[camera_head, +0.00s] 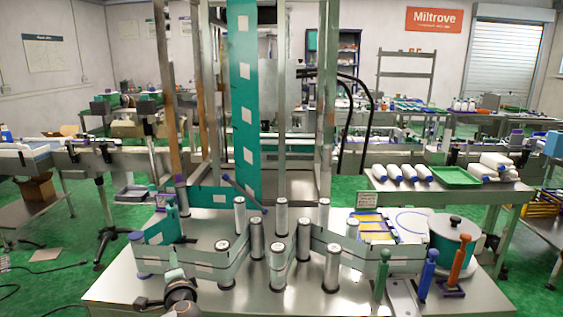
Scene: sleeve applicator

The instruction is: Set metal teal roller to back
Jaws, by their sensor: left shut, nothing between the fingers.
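Several upright metal rollers stand on the steel table (240,300), and a grey and teal film (208,262) winds between them. No single roller stands out clearly as the metal teal one. A front metal roller (278,266) stands near the middle and another (332,268) to its right; a back one (281,217) stands behind them. A left roller (223,262) stands nearest my left gripper. My left gripper (174,264) is shut and empty at the table's front left, apart from that roller. My right gripper is out of view.
A teal film strip (245,100) rises between tall posts behind the rollers. A white and teal drum (450,243) with a black knob stands at right. Green (382,275), blue (428,275) and orange (460,262) handles stand at front right. Bare table lies at front centre.

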